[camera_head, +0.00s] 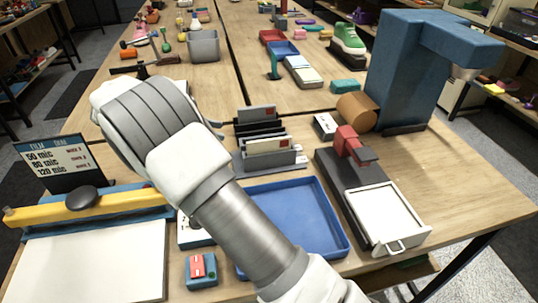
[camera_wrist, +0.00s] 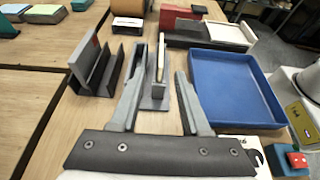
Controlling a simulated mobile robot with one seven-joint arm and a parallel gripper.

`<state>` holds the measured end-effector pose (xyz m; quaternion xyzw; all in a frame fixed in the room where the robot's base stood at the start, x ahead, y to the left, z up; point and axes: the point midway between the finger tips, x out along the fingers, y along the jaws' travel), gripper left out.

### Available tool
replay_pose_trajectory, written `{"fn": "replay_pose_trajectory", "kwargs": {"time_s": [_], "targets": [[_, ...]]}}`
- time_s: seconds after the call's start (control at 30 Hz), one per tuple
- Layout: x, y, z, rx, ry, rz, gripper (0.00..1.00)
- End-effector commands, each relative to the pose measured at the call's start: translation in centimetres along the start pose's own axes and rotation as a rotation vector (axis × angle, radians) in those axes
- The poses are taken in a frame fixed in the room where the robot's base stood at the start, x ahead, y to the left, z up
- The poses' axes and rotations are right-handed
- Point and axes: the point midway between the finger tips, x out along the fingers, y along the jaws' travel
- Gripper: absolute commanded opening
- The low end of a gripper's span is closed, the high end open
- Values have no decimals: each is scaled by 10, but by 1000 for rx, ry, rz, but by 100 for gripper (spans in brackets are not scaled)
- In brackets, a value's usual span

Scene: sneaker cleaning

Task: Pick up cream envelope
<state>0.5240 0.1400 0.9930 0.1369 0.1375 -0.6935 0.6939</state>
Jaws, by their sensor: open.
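A cream envelope (camera_head: 270,146) with a red mark stands upright in a grey holder (camera_head: 282,158) in the middle of the table. In the wrist view the envelope (camera_wrist: 161,57) shows nearly edge-on, in the grey holder (camera_wrist: 152,102). My gripper (camera_wrist: 161,78) is open and empty, its fingers on either side of the holder and envelope in that picture. I cannot tell whether they touch. My arm hides the fingers in the head view.
A blue tray (camera_head: 250,196) lies in front of the holder. A black device with a white plate (camera_head: 390,215) is to its right, near a tall blue machine (camera_head: 400,75). A film sealer (camera_head: 95,203) and a sign (camera_head: 60,160) stand at left.

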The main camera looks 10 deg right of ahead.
Motion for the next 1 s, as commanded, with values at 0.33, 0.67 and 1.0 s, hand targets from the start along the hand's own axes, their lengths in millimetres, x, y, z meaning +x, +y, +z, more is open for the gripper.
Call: {"fn": "replay_pose_trajectory", "kwargs": {"time_s": [0.33, 0.67, 1.0], "targets": [[69, -1, -2, 1, 0, -4, 46], [117, 0, -1, 1, 2, -1, 46], [148, -3, -7, 1, 1, -2, 46]]}}
